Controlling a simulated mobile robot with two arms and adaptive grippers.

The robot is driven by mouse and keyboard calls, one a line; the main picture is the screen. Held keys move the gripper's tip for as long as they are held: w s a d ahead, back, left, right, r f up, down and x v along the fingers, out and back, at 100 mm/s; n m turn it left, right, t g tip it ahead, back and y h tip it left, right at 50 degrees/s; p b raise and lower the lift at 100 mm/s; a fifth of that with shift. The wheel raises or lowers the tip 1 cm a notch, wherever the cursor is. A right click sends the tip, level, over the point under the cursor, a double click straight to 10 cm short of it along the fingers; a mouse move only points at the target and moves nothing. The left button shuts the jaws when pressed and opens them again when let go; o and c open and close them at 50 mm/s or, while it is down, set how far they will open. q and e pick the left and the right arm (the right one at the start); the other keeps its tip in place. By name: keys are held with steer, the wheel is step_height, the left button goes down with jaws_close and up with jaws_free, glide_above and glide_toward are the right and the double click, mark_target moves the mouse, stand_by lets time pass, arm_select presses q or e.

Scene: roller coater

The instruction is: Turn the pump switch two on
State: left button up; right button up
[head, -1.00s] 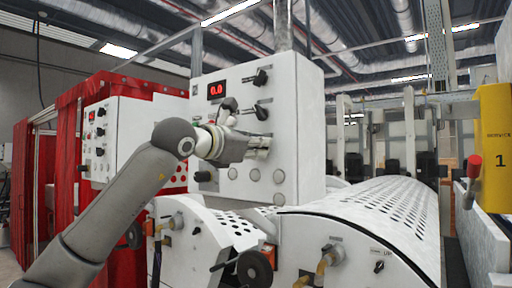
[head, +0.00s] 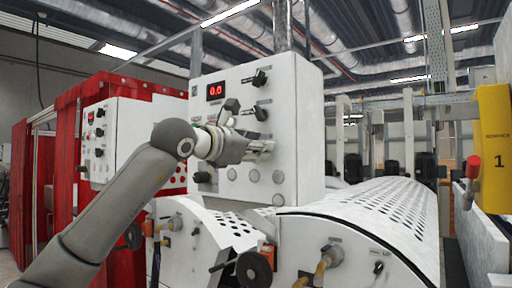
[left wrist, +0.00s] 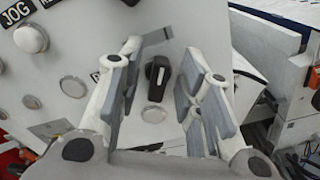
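The white control panel (head: 284,160) carries black rotary switches, including an upper one (head: 260,78) and one below it (head: 261,113). My left gripper (head: 268,148) is at the lower right of its front face. In the left wrist view, a black rotary switch (left wrist: 157,77) with a roughly vertical handle lies between the two spread fingers of my left gripper (left wrist: 160,58). The fingers are open, with gaps on both sides of the switch. No label naming it pump switch two is legible. In the head view this switch is hidden behind the gripper. My right gripper is not in view.
A red display (head: 215,91) reads 0.0 on the panel. Round buttons (head: 254,176) sit below the gripper. A perforated white roller cover (head: 375,208) stands at the right. A second panel (head: 100,145) and red curtains (head: 66,180) are at the left.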

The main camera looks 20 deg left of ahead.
arm_select(q)
steer(key=v, duration=1.2)
stand_by(0.5)
